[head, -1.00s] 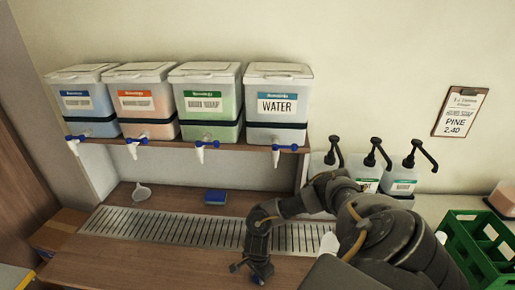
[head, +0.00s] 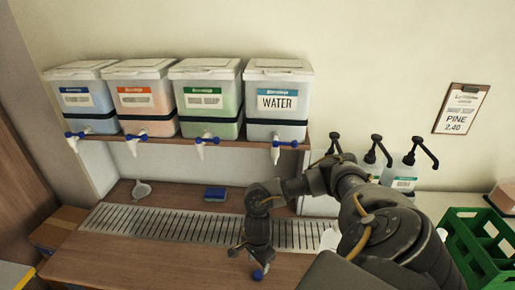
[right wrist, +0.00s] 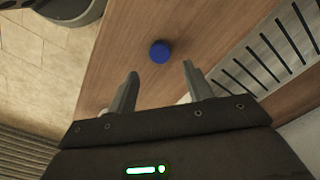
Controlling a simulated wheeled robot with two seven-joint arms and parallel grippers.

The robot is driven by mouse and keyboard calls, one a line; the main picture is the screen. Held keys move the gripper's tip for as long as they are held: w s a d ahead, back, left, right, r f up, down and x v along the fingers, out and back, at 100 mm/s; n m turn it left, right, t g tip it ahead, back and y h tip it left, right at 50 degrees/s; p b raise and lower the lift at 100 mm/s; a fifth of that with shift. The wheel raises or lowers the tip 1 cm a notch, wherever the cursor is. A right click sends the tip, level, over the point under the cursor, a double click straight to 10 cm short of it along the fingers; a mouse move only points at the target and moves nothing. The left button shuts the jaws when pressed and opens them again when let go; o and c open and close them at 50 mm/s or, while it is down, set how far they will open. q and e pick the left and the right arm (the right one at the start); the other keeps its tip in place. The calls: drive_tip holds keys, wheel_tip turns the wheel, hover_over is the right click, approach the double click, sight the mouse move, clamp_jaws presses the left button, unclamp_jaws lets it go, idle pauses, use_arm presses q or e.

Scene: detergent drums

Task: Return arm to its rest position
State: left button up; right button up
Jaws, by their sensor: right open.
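My right arm (head: 345,195) reaches in from the lower right and bends down over the wooden counter. My right gripper (head: 252,255) hangs low near the counter's front, in front of the slotted drain grate. In the right wrist view the gripper (right wrist: 158,90) has its two fingers wide apart with nothing between them. A round blue cap (right wrist: 160,51) lies on the wood beyond the fingertips, apart from them. In the head view the blue cap (head: 258,274) shows just below the gripper, partly covered. My left gripper is in neither view.
Several lidded drums with taps, one labelled WATER (head: 278,104), stand on a shelf above the grate (head: 170,224). A blue sponge (head: 215,194) and a funnel (head: 141,190) lie behind the grate. Pump bottles (head: 404,176) and a green crate (head: 478,245) are at right.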

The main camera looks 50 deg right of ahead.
wheel_tip(320, 180, up, 5)
drive_tip(key=shift+r, duration=0.1)
idle(0.4)
